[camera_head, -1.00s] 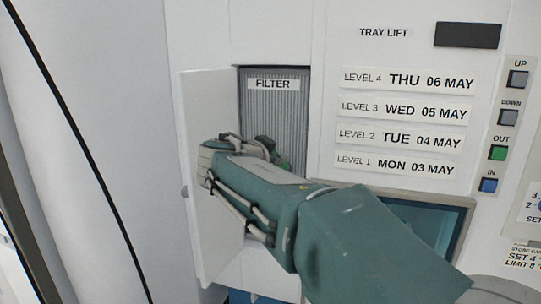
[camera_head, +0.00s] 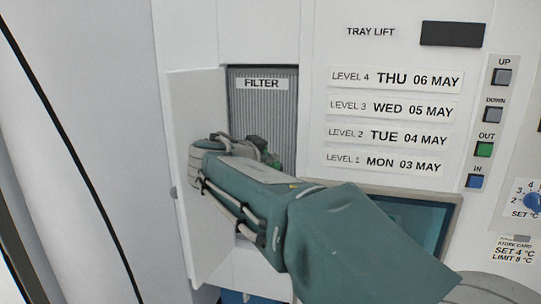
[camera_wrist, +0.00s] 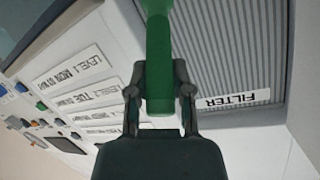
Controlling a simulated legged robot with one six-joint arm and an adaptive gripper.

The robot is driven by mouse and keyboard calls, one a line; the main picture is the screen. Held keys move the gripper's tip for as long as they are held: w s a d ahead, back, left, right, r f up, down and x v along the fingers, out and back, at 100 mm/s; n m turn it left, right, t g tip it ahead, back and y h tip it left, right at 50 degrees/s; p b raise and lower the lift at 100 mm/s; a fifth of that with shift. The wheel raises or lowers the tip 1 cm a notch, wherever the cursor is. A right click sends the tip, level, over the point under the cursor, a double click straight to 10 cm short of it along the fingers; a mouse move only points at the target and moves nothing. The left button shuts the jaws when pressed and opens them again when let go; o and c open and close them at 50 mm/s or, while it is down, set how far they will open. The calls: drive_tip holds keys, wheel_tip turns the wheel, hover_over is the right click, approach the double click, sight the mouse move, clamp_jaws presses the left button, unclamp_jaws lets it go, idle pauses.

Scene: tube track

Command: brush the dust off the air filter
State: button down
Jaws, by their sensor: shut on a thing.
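The air filter (camera_head: 264,108) is a grey ribbed panel with a FILTER label, set in a recess behind an open white door (camera_head: 196,150). Its ribs also fill the upper right of the wrist view (camera_wrist: 235,50). My gripper (camera_wrist: 160,95) is shut on a green handle (camera_wrist: 159,60), likely the brush. The handle runs up out of the wrist view, so its bristle end is hidden. In the head view my gripper is in front of the lower filter, mostly behind my arm. I cannot tell whether the brush touches the ribs. No dust is discernible.
Right of the filter are the level date labels (camera_head: 390,122) and a column of buttons (camera_head: 484,149). A dark screen or window (camera_head: 425,222) lies below them, partly behind my arm. The open door bounds the left side.

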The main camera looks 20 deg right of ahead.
drive_tip(key=shift+w+a, duration=0.45)
drive_tip(key=shift+a, duration=0.2)
drive_tip(key=shift+w+a, duration=0.45)
drive_tip(key=shift+a, duration=0.25)
drive_tip(key=w+a, duration=0.2)
drive_tip(key=a, duration=0.1)
drive_tip(key=shift+w+a, duration=0.15)
drive_tip(key=shift+w, duration=0.05)
drive_tip(key=shift+s, duration=0.1)
drive_tip(key=s+d, duration=0.2)
drive_tip(key=d, duration=0.1)
drive_tip(key=shift+d+r, duration=0.1)
idle(0.9)
drive_tip(key=shift+w, duration=0.1)
